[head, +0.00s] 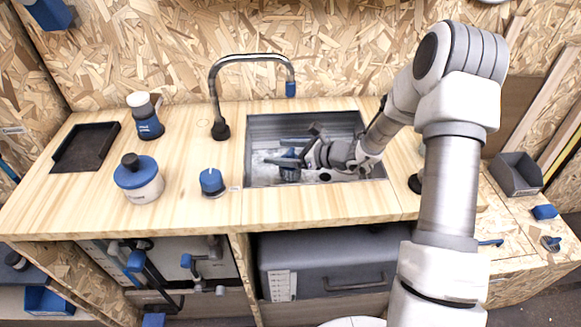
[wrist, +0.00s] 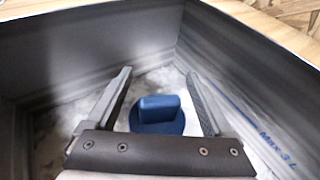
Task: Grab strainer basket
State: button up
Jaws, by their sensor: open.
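The strainer basket looks like the blue round piece with a raised tab (wrist: 158,118) on the sink floor in the wrist view. In the head view it shows as a blue shape (head: 290,172) in the left part of the sink, partly hidden by my gripper. My gripper (head: 293,148) reaches down into the sink from the right. In the wrist view my gripper (wrist: 158,78) is open, with one finger on each side of the blue tab. Gaps show between the tab and both fingers.
The grey sink (head: 262,125) has steep walls close around my gripper. A dark faucet (head: 213,85) stands behind it on the left. A blue knob-like piece (head: 212,181) and a blue-lidded jar (head: 139,180) stand on the wooden counter to the left.

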jog(key=c, duration=1.3)
grip_shut()
jog(key=shift+r, duration=0.1)
